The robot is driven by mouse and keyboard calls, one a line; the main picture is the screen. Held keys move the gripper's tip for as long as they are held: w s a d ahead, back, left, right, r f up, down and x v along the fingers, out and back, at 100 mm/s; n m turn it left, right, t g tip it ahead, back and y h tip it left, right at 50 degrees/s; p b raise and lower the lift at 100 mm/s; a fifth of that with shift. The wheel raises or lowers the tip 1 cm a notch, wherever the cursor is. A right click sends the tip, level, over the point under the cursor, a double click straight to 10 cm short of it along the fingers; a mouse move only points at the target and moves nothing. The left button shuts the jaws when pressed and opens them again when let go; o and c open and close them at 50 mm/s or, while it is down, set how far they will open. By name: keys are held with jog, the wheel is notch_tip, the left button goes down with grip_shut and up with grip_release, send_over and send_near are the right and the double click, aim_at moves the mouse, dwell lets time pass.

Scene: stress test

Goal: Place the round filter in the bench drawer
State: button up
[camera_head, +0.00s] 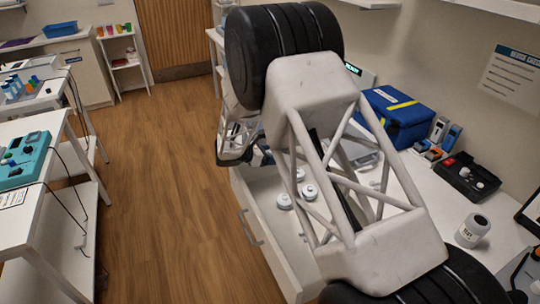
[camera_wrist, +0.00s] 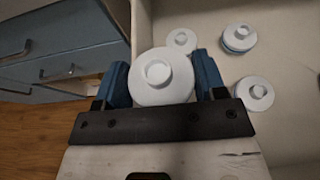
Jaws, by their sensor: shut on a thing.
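My gripper (camera_wrist: 161,72) is shut on a white round filter (camera_wrist: 162,88), which sits between its two blue fingers in the wrist view. In the head view my arm hides most of the gripper and the held filter. Three other white round pieces lie beyond and right of the gripper in the wrist view: one behind (camera_wrist: 182,40), one farther right (camera_wrist: 240,38) and one at right (camera_wrist: 254,93). The bench drawer (camera_head: 262,250) stands open below my arm, with white round pieces (camera_head: 309,192) inside. I cannot tell the held filter's height above the drawer floor.
The bench right of the drawer holds a blue case (camera_head: 400,122), a black box (camera_head: 469,177) and a white jar (camera_head: 472,230). A white drawer wall (camera_wrist: 141,25) runs left of the gripper. Blue-grey drawer fronts (camera_wrist: 60,50) lie beyond. The wooden floor (camera_head: 165,190) is clear.

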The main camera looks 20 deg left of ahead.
jog(key=shift+f, duration=0.45)
jog(key=shift+f, duration=0.25)
jog(key=o, duration=0.8)
jog(key=shift+s+f, duration=0.1)
jog(key=shift+f, duration=0.05)
jog(key=shift+d+f, duration=0.1)
jog(key=shift+o, duration=0.6)
jog(key=shift+r, duration=0.55)
jog(key=v, duration=1.2)
jog(key=shift+r, duration=0.45)
